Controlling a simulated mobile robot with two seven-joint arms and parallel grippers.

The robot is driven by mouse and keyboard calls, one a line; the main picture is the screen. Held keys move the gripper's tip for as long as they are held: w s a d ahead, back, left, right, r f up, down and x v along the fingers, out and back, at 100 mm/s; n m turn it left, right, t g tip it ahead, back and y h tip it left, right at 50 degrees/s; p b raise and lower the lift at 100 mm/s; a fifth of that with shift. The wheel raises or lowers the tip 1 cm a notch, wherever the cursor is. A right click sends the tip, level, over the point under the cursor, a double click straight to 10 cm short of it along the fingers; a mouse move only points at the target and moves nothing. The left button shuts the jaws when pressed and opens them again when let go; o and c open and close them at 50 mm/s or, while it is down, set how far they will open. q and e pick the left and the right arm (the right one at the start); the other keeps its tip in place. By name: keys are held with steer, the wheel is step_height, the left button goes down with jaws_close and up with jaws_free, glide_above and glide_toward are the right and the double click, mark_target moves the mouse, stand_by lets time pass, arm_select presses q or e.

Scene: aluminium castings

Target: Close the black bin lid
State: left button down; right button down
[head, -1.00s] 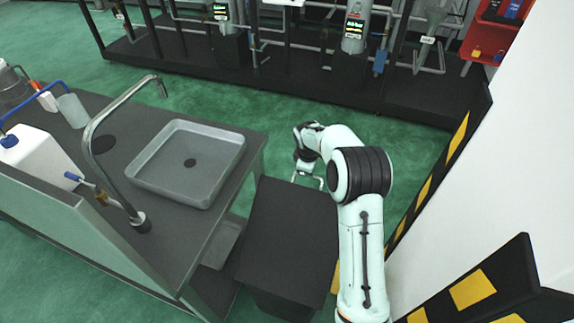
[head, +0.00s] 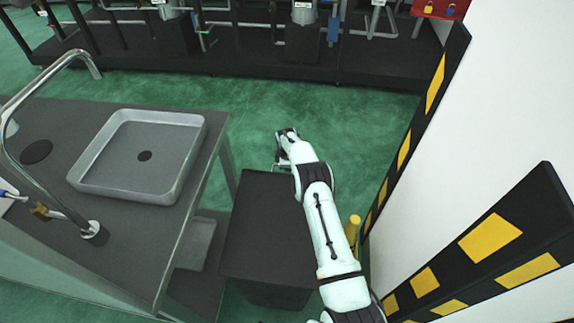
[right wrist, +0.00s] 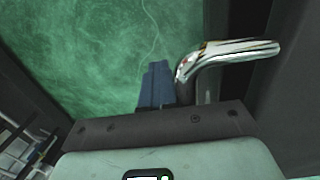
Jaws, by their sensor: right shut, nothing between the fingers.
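The black bin (head: 266,292) stands on the floor just right of the sink bench. Its flat black lid (head: 262,225) covers the top; whether a small gap remains under it I cannot tell. A bright metal handle (head: 277,163) shows at the lid's far edge and, bent and shiny, in the right wrist view (right wrist: 225,52). My right arm reaches along the bin's right side. My right gripper (head: 286,137) is at the far edge by the handle. Its blue-grey fingers (right wrist: 155,85) are shut and empty, close beside the handle; contact is unclear. My left gripper is out of view.
The bench with a grey sink (head: 140,155) and a curved tap (head: 35,90) is at left. A white wall with a black-and-yellow striped barrier (head: 405,150) is close at right, with a yellow post (head: 352,230) near my arm. Green floor (head: 350,120) is clear beyond the bin.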

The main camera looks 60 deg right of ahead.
steer(key=shift+f, duration=0.65)
steer(key=shift+a+f, duration=0.1)
steer(key=shift+a, duration=0.05)
steer(key=r, duration=0.4)
steer(key=a+r, duration=0.1)
steer(key=r, duration=0.4)
steer(key=s+a+r+p, duration=0.1)
steer(key=r, duration=0.4)
steer(key=s+a+r+t+h+b, duration=0.2)
steer(key=s+a+r+h, duration=0.25)
steer(key=a+r, duration=0.7)
steer(key=d+b+x, duration=0.1)
steer(key=x, duration=1.2)
steer(key=shift+s+y, duration=0.2)
steer(key=shift+y, duration=0.25)
steer(key=shift+d+r, duration=0.1)
